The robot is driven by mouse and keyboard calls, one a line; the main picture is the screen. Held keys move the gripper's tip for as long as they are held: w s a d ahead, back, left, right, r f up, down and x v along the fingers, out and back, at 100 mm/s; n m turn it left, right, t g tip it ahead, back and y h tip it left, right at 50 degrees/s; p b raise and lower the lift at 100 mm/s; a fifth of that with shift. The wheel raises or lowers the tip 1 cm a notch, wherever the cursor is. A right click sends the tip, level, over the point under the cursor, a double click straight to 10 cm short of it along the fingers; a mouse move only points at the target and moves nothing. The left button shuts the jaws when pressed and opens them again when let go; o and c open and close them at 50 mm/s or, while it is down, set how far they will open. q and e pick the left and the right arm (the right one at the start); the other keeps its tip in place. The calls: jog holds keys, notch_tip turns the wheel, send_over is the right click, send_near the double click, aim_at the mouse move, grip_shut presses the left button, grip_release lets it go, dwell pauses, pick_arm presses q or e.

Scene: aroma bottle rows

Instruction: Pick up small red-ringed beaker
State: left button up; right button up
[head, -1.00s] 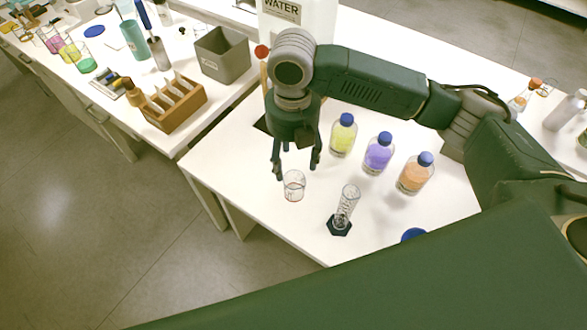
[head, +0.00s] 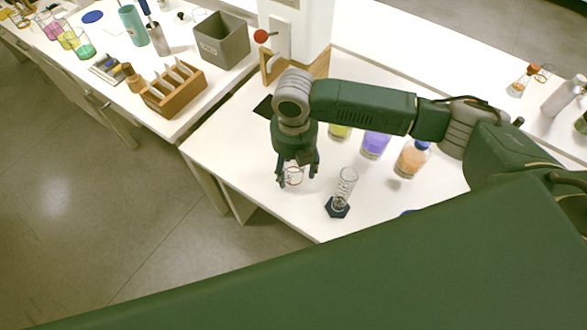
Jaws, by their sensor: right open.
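The small clear beaker (head: 295,176) stands on the white table, and its rim shows a faint reddish tint. My right gripper (head: 298,181) points down over it, with its fingers around the beaker's sides. The jaws are open, and the fingers partly hide the beaker. I cannot tell whether any finger touches the glass. My left gripper is not in view.
A graduated cylinder (head: 346,184) on a dark base stands just right of the beaker. Bottles with yellow (head: 339,132), purple (head: 374,145) and orange (head: 411,159) liquid stand behind it, partly under my arm. A wooden rack (head: 174,88) and grey bin (head: 221,40) are on the left bench.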

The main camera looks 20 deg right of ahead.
jog(key=c, duration=1.2)
jog(key=shift+r, duration=0.1)
